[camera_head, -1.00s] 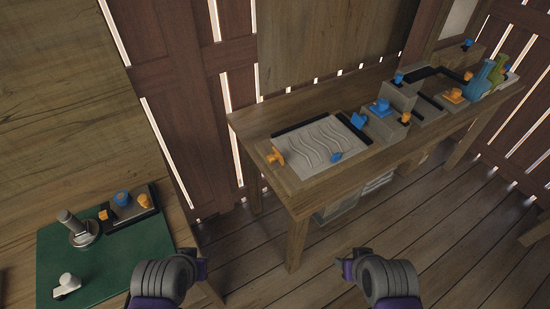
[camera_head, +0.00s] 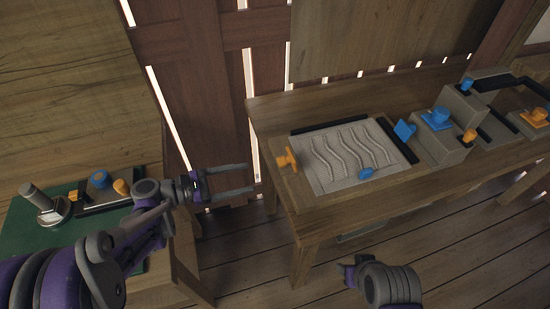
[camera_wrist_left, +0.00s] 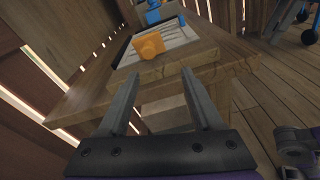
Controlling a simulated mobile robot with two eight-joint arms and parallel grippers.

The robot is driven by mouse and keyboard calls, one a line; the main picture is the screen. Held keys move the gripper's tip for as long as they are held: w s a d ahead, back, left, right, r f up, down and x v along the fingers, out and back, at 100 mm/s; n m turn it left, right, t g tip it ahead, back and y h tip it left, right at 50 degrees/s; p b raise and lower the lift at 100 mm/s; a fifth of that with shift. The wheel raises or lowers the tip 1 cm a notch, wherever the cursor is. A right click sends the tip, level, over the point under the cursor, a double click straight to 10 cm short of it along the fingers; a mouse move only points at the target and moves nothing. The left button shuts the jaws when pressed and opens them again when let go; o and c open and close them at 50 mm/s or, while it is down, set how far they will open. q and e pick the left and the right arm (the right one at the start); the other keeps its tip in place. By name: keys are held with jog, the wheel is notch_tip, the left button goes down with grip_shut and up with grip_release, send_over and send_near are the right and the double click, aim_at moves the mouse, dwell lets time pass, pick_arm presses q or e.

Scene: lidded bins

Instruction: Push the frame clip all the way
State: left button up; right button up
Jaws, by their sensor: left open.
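A framed pale panel (camera_head: 345,150) with wavy ridges lies on the wooden bench. An orange clip (camera_head: 287,160) sits at its left edge, a blue clip (camera_head: 366,173) at its front edge and another blue piece (camera_head: 404,130) at its right corner. I cannot tell which one is the frame clip. My left gripper (camera_head: 251,178) is open and empty, left of the orange clip and apart from it, with its fingers pointing toward the bench. In the left wrist view the orange clip (camera_wrist_left: 149,46) shows beyond and between the open fingers (camera_wrist_left: 161,74). My right gripper (camera_head: 347,270) is low, in front of the bench.
The bench's front edge (camera_head: 350,204) lies near. Grey blocks with blue and orange knobs (camera_head: 440,135) stand to the right on the bench. At left, a green mat (camera_head: 20,225) holds a metal post (camera_head: 42,203) and a dark tray with blue and orange pieces. A plank wall stands behind.

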aim_at(286, 162)
pick_arm(q)
jog(key=shift+n+t+h, duration=0.3)
jog(key=shift+n+h, duration=0.2)
jog(key=shift+n, duration=0.1)
jog(key=x, duration=0.3)
jog(key=w+x, duration=0.1)
jog(key=x, duration=0.6)
jog(key=shift+w+a, duration=0.2)
jog(key=shift+w, duration=0.05)
jog(key=shift+c, duration=0.4)
grip_shut()
